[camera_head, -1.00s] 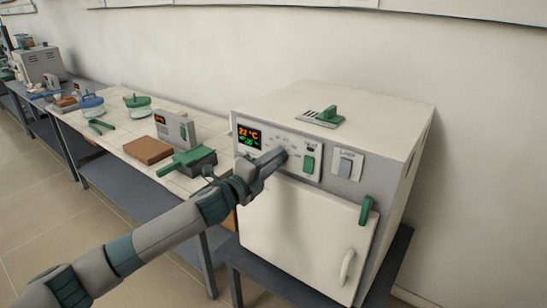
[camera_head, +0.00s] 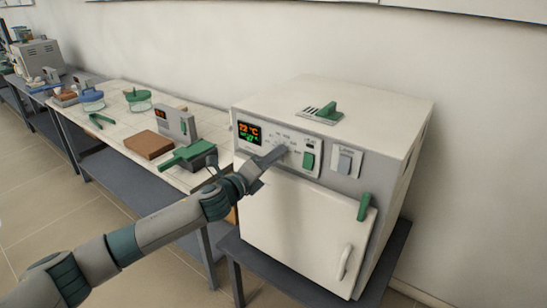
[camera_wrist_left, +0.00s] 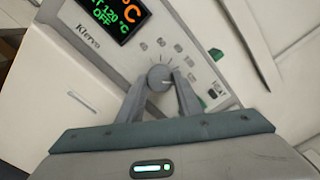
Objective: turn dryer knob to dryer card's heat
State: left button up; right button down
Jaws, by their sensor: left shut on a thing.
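The white box-shaped dryer (camera_head: 300,225) stands at the right, its door shut. Its display (camera_head: 250,133) shows orange and green digits. In the left wrist view the display (camera_wrist_left: 110,15) shows a green "120 °C" line with "OFF" below. The grey round knob (camera_wrist_left: 159,76) sits on the panel, a ring of small marks around it. My left gripper (camera_wrist_left: 160,88) is shut on the knob, one finger on each side. In the head view this gripper (camera_head: 280,153) is at the panel and hides the knob. I cannot make out a dryer card. My right gripper is not in view.
A green switch (camera_head: 308,160) and a grey switch (camera_head: 346,162) sit right of the knob. A green handle (camera_head: 364,207) is on the door's upper right. The bench (camera_head: 125,146) at left holds a brown block (camera_head: 148,145) and several small devices.

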pick_arm(q)
jog(key=o, duration=1)
jog(key=shift+f, duration=0.1)
jog(key=shift+o, duration=0.2)
jog(key=shift+s+a, duration=0.1)
jog(key=b+v, duration=0.3)
jog(key=v, duration=1.4)
jog(key=shift+b, duration=0.35)
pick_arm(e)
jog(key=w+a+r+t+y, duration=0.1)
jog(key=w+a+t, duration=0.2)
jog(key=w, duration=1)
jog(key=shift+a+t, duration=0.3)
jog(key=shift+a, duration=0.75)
